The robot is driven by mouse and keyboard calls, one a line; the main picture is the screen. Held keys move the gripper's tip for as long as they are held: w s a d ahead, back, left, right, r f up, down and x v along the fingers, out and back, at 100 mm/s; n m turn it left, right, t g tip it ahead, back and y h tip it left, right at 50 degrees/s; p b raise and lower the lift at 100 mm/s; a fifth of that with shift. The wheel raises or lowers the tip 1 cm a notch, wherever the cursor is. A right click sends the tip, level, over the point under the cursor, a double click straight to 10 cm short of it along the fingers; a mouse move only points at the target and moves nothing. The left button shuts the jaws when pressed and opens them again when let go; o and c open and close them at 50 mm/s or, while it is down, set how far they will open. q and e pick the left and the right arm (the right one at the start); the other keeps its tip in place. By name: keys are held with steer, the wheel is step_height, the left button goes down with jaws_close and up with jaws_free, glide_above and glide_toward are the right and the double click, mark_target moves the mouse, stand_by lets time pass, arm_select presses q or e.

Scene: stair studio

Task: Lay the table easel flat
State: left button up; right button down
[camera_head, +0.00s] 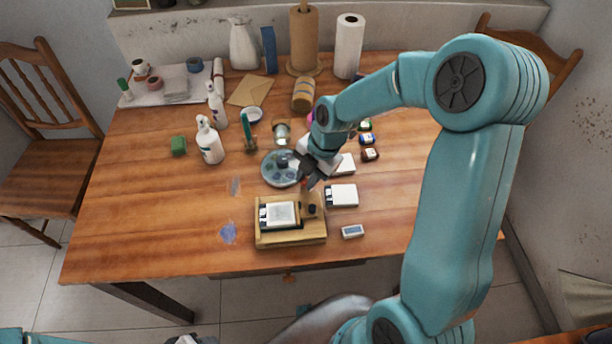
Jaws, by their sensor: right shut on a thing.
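The table easel (291,239) is a low wooden frame near the front middle of the table. It holds a small white-edged picture (279,215) and has a dark knob (311,210) at its right. It looks low, but its exact tilt is hard to judge from above. My right gripper (310,184) reaches down to the easel's back right part and is shut on it. The fingertips are small and dark here, so the exact contact is unclear. My left gripper does not show.
A round palette (281,168) lies just behind the easel. White boxes (341,195) and a small blue-white block (352,231) are at its right. White bottles (209,141), paint jars (369,154) and paper rolls (348,46) stand farther back. The front left tabletop is mostly clear.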

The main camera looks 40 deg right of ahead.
steer(key=shift+s+d+f, duration=0.1)
steer(key=shift+s+f, duration=0.25)
steer(key=shift+f, duration=0.1)
steer(key=c, duration=1.3)
jaws_free()
steer(key=shift+c, duration=0.2)
steer(key=shift+o, duration=0.4)
steer(key=shift+d+f, duration=0.1)
steer(key=shift+d, duration=0.05)
steer(key=shift+w, duration=0.1)
steer(key=shift+w+d+r, duration=0.1)
steer(key=shift+r, duration=0.55)
steer(key=v, duration=1.5)
steer(key=shift+r, duration=0.2)
steer(key=shift+s, duration=0.2)
